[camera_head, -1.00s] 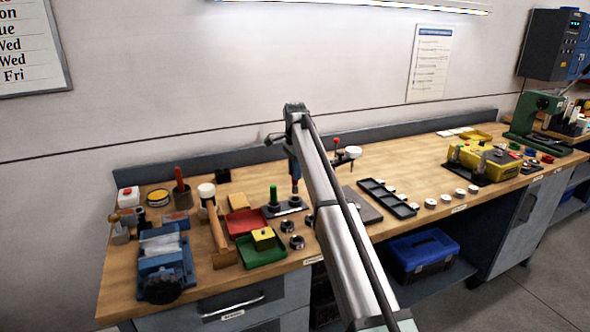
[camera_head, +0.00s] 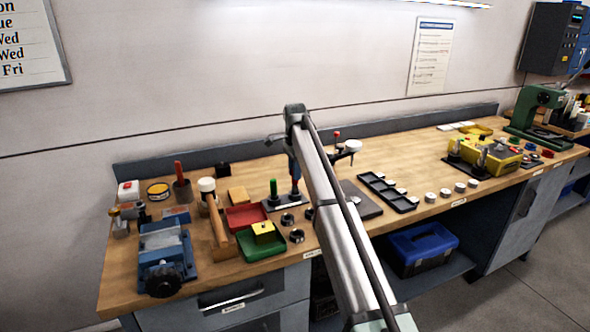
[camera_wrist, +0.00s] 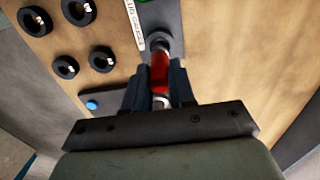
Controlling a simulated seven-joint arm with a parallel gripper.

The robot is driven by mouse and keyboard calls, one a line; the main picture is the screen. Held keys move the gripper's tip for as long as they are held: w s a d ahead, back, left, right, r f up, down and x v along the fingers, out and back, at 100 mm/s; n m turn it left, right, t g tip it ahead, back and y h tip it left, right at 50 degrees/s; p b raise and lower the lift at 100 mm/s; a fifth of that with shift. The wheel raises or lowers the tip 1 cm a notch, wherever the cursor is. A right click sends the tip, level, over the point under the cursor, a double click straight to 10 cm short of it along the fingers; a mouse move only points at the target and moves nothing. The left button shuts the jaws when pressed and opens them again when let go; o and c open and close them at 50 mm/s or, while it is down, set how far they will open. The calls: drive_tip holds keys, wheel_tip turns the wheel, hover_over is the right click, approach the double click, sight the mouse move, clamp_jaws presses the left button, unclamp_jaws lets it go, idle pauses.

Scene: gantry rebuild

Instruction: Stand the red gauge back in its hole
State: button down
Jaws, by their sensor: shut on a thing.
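The red gauge (camera_wrist: 159,72) is upright between the fingers of my gripper (camera_wrist: 160,92) in the wrist view. The jaws are shut on its red grip, and a silver end shows beyond it. In the head view my gripper (camera_head: 295,184) is over the right part of the dark gauge stand (camera_head: 284,203). The gauge's silver lower end is close to the stand. I cannot tell whether it is inside the hole, as the hole is hidden. The green gauge (camera_head: 273,187) stands in the stand to the left.
Several dark rings (camera_wrist: 67,66) lie beside the stand. Red (camera_head: 245,217) and green (camera_head: 262,243) trays are to its left, with a hammer (camera_head: 214,222) and a blue vise (camera_head: 163,255) beyond. A grey plate (camera_head: 360,200) and a dark partitioned tray (camera_head: 388,192) lie to the right.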

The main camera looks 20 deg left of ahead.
drive_tip(key=shift+f, duration=1.15)
drive_tip(key=c, duration=0.9)
unclamp_jaws()
drive_tip(key=shift+o, duration=0.2)
drive_tip(key=shift+r, duration=0.1)
wheel_tip(320, 180, up, 14)
drive_tip(key=shift+d+f, duration=0.1)
drive_tip(key=shift+f, duration=0.1)
